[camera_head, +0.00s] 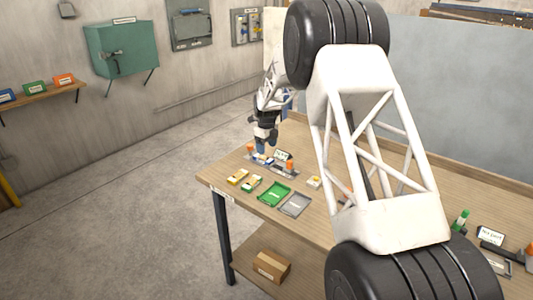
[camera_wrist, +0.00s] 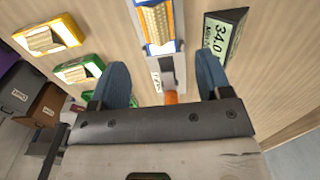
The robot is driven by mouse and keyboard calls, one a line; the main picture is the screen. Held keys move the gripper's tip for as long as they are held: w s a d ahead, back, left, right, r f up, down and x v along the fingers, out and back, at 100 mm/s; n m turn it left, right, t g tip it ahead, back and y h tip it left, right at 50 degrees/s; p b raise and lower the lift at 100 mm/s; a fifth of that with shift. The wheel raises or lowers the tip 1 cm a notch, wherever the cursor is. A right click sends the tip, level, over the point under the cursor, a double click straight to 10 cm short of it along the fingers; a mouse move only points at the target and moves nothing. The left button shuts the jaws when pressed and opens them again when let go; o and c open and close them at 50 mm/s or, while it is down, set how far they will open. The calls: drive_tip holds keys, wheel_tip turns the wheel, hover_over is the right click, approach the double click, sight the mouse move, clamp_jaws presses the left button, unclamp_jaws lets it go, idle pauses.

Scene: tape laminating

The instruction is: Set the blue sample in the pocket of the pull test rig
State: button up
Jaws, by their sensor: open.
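The blue sample (camera_wrist: 159,22) has a blue frame around a yellow patterned strip. In the wrist view it lies at the top middle, in line with the grey metal part (camera_wrist: 167,68) of the pull test rig. I cannot tell whether it is fully seated in the pocket. In the head view the rig (camera_head: 283,169) is a low grey bar with orange ends at the table's far left. My gripper (camera_head: 262,150) is above the rig. In the wrist view my gripper (camera_wrist: 163,80) is open, its two blue fingers apart on either side of the rig, with nothing between them gripped.
A yellow sample (camera_head: 237,177) and a green sample (camera_head: 251,184) lie in front of the rig. A green tray (camera_head: 274,195) and a grey tray (camera_head: 295,205) are nearer. My arm hides much of the table's middle.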

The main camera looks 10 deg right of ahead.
drive_tip(key=shift+r, duration=0.9)
drive_tip(key=shift+s+r, duration=0.35)
drive_tip(key=shift+r, duration=0.05)
drive_tip(key=s+d+r+n, duration=0.1)
drive_tip(key=s+r+n, duration=0.4)
drive_tip(key=s, duration=0.5)
drive_tip(key=s+d+r+n+t, duration=0.1)
drive_tip(key=s+r+n, duration=0.3)
drive_tip(key=s+r, duration=0.5)
drive_tip(key=s+d+r+n, duration=0.1)
drive_tip(key=s+r+n, duration=0.35)
drive_tip(key=s, duration=0.65)
drive_tip(key=s+d+f+n+t, duration=0.1)
drive_tip(key=s+n, duration=1.2)
drive_tip(key=s, duration=2)
drive_tip(key=shift+s+d+f+t, duration=0.3)
drive_tip(key=shift+s+d, duration=0.1)
drive_tip(key=shift+d, duration=0.15)
